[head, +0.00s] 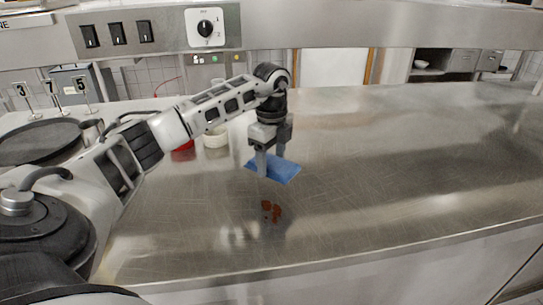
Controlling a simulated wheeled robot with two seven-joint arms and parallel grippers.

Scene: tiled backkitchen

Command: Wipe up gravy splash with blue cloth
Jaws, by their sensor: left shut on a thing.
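The blue cloth (284,172) is in the head view, near the middle of the steel counter. My left gripper (271,163) points down and is shut on the blue cloth, and its fingers hide part of it. I cannot tell whether the cloth touches the counter or hangs just above it. The gravy splash (271,211) is a small group of reddish-brown spots on the counter, nearer the front edge than the cloth. A strip of bare counter shows between the cloth and the splash. My right gripper is not in view.
A red container (183,152) and a cream-coloured container (215,138) stand behind my left arm. Numbered markers (53,88) stand at the far left. The steel counter (400,170) is clear to the right. A control panel (205,27) runs above.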

